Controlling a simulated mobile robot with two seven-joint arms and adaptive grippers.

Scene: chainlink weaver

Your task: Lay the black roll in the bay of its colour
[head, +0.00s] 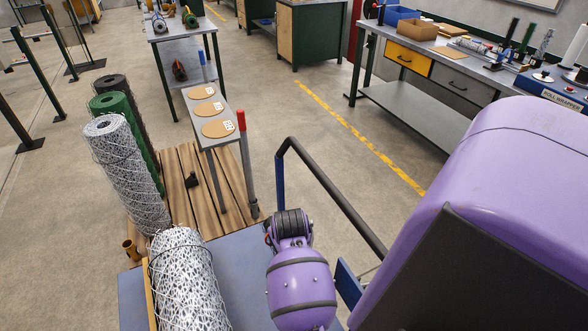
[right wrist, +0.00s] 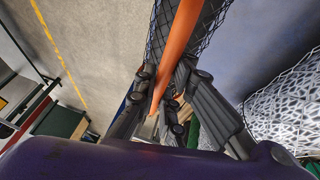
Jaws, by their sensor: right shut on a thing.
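In the right wrist view a black mesh roll (right wrist: 209,22) with a long orange strip (right wrist: 178,45) along it is between the fingers of my right gripper (right wrist: 164,80). The gripper is shut on it. The held roll reaches toward the top of that view, beside a blue surface. In the head view I cannot make out the held roll or the right gripper's fingers. Another dark roll (head: 112,82) stands upright behind a green roll (head: 115,106) and a silver-white roll (head: 122,170). The bay of the black colour cannot be told. My left gripper is not in view.
A white mesh roll (head: 186,275) lies on a blue surface (head: 238,262), beside a yellow strip. A dark rail (head: 335,195) rises at its right. A narrow grey stand (head: 200,92) with cardboard discs is beyond a wooden pallet (head: 180,170). Open floor lies between the benches.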

